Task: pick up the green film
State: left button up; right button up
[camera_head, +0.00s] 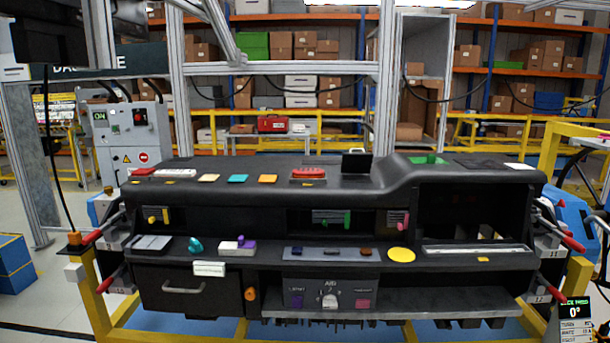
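A flat bright green piece (427,160), which looks like the green film, lies in a recess on the top right of the black dashboard module (340,222). It is small here, and its edges are hard to make out. Neither of my grippers shows in this view, so nothing is seen touching the green piece.
A black upright panel (357,163) stands left of the green piece, and a white card (520,166) lies to its right. Coloured squares and a red piece (308,174) lie along the top. Red-handled clamps (573,243) flank the module. A grey metal frame (280,68) rises behind.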

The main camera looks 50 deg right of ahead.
aim_at(432, 159)
jog(key=z, duration=2.2)
jog(key=i+z, duration=0.1)
